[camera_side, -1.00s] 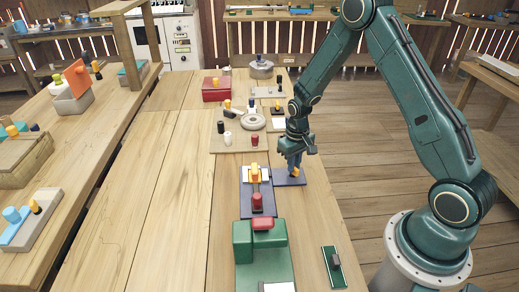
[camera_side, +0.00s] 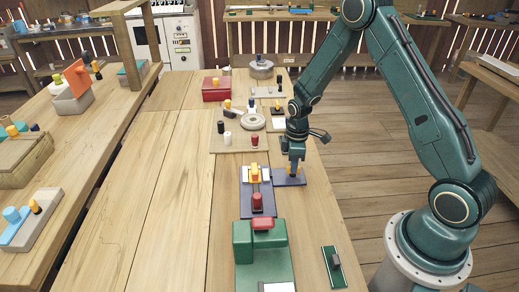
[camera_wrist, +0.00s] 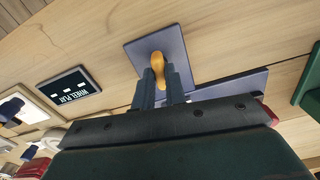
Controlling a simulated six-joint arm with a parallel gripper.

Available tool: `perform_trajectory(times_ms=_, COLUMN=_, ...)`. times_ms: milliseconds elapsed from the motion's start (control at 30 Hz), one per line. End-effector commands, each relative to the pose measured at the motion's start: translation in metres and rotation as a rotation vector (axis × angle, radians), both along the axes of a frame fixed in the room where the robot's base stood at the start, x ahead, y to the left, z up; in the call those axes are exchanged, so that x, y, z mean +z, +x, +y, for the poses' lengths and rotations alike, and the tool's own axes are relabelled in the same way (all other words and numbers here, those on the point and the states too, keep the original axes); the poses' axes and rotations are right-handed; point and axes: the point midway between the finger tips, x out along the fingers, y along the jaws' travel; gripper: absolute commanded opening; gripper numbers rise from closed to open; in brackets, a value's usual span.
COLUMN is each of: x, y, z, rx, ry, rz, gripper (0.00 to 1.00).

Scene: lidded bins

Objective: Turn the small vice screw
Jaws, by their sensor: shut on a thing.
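A yellow-orange, bar-like screw handle (camera_wrist: 157,62) stands on a small blue-grey plate (camera_wrist: 170,42) in the wrist view. My gripper (camera_wrist: 160,85) is shut on this handle, one finger on each side. In the side view my gripper (camera_side: 293,164) points straight down over the same plate (camera_side: 291,181), and its fingers hide most of the handle. A larger green vice-like block (camera_side: 243,243) with a red part on top stands nearer the camera, apart from my gripper.
A blue base (camera_side: 262,206) with a yellow clamp and a red knob sits just left of the plate. A board (camera_side: 234,145) with several knobs and a grey wheel lies behind. A green card (camera_side: 333,267) lies at front right. The table's left half is clear.

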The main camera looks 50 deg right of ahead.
Motion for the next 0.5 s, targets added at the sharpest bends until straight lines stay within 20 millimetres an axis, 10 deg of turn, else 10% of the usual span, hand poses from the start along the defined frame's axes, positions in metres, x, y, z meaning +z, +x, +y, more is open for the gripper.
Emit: perform_trajectory(times_ms=500, x=0.0005, y=0.0008, z=0.0002, rx=0.133, ry=0.000, rz=-0.002, gripper=0.00)
